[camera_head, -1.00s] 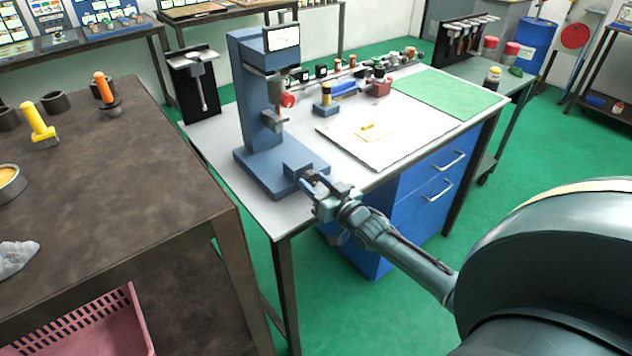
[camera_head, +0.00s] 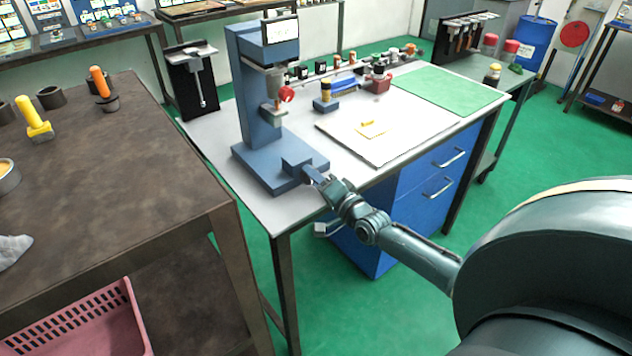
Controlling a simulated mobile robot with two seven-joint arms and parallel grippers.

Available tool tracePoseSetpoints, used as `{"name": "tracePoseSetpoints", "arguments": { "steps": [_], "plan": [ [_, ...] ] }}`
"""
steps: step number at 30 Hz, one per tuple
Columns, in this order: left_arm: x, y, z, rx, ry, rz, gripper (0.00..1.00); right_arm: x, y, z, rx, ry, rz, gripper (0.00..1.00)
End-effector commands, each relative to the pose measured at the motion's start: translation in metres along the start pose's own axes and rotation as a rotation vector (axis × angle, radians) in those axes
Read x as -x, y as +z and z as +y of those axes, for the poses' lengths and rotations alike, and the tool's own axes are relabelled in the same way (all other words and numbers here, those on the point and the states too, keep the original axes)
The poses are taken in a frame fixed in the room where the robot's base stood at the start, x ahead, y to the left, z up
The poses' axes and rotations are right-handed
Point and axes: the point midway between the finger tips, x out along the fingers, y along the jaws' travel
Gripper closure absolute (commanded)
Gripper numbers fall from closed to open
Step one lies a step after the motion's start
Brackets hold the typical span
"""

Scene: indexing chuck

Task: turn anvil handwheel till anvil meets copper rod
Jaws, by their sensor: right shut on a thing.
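A blue bench device (camera_head: 248,95) with a tall column, a small display (camera_head: 281,31) and a wide base (camera_head: 262,168) stands at the left of the white-topped bench. A red round knob (camera_head: 287,93) sits at the right of its head. A small block (camera_head: 297,164) rises at the base's front right corner. My right gripper (camera_head: 322,181) is shut on a small part at the front of this block, probably the anvil handwheel, which the fingers mostly hide. I cannot make out the copper rod or the anvil gap for certain. My left gripper is not in view.
A flat white board (camera_head: 345,143) with a small yellow item (camera_head: 371,128) lies right of the device. Several small tools stand along the bench's back. A green mat (camera_head: 450,88) covers the far right. A brown table (camera_head: 100,180) stands close on the left.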

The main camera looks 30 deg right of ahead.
Motion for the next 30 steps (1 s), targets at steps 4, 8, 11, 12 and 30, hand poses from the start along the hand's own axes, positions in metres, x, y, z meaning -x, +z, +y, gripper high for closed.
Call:
{"name": "tracePoseSetpoints", "arguments": {
  "steps": [4,8,11,12,30],
  "plan": [
    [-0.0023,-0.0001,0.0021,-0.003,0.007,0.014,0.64,0.0000,0.0006,0.0019,-0.140,-0.002,0.001,0.80],
    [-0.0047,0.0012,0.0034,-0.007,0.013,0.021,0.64,0.0000,0.0009,0.0022,-0.261,-0.002,0.000,0.80],
    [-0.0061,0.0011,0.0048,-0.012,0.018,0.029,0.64,0.0001,0.0009,0.0026,-0.344,-0.001,0.000,0.80],
    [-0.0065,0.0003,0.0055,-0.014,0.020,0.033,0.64,0.0001,0.0009,0.0026,-0.378,-0.001,0.000,0.80],
    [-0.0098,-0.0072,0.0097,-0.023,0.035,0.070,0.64,-0.0001,0.0005,0.0012,-0.639,-0.002,0.000,0.80]
  ]
}}
